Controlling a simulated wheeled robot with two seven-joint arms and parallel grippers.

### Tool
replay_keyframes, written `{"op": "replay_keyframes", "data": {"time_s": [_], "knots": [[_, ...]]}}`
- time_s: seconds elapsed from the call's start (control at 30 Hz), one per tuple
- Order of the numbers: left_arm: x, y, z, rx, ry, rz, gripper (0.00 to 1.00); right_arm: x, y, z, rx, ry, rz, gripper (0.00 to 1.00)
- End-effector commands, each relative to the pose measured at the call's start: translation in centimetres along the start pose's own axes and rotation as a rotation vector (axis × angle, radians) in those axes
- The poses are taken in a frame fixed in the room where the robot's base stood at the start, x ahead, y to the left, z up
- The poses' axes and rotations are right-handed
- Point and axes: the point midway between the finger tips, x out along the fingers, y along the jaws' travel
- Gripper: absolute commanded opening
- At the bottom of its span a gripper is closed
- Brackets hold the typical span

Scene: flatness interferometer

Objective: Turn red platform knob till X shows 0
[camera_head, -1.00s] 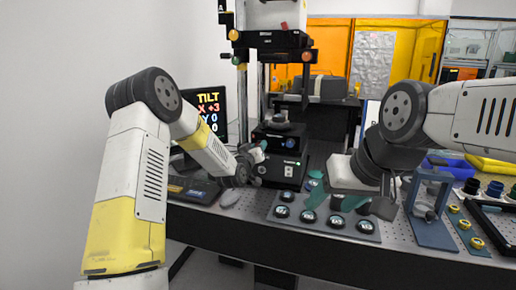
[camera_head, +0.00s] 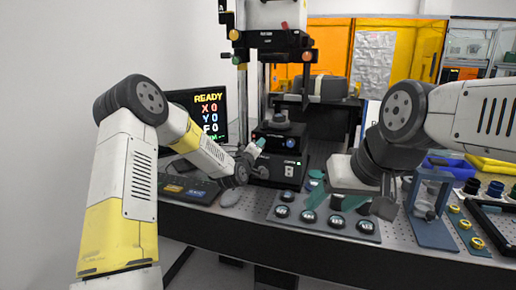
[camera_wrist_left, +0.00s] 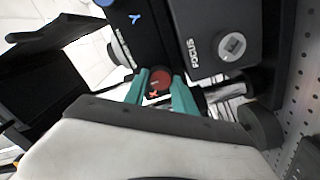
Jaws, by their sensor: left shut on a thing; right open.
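The red platform knob (camera_wrist_left: 160,83), with an orange X mark below it, sits between the teal fingers of my left gripper (camera_wrist_left: 161,92) in the left wrist view. The left gripper is shut on it. In the head view the left gripper (camera_head: 257,147) reaches the left side of the black platform unit (camera_head: 284,168) and hides the knob. The monitor (camera_head: 209,113) reads READY, with X 0, Y 0 and F 0; its lowest line is partly hidden. My right gripper (camera_head: 333,200) is open and empty above the front tray of discs.
A blue Y mark (camera_wrist_left: 135,18) and a FOCUS knob (camera_wrist_left: 232,46) are close to the left gripper. The disc tray (camera_head: 325,225) lies in front of the platform. A blue stand (camera_head: 431,232) is right of the right gripper.

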Motion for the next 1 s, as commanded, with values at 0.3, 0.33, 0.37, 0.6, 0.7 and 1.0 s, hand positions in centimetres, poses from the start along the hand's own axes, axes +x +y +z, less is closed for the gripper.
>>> {"op": "replay_keyframes", "data": {"time_s": [0.3, 0.33, 0.37, 0.6, 0.7, 1.0], "knots": [[0.0, -0.1, 0.0, -0.003, 0.001, -0.002, 0.00, 0.0, 0.0, 0.0, 0.000, 0.000, 0.000, 0.59], [0.0, -0.1, 0.0, -0.002, 0.001, -0.002, 0.00, 0.0, 0.0, 0.0, 0.000, 0.000, 0.000, 0.59], [0.0, -0.1, 0.0, -0.002, 0.001, -0.002, 0.00, 0.0, 0.0, 0.0, 0.000, 0.000, 0.000, 0.59], [0.0, -0.1, 0.0, -0.002, 0.000, -0.001, 0.54, 0.0, 0.0, 0.0, 0.000, 0.000, 0.000, 0.59], [0.0, -0.1, 0.0, -0.002, 0.000, -0.001, 0.54, 0.0, 0.0, 0.0, 0.000, 0.000, 0.000, 0.59], [-2.5, 0.0, 0.0, 0.000, -0.001, -0.001, 0.54, 0.0, 0.0, 0.0, 0.000, 0.000, 0.000, 0.59]]}}
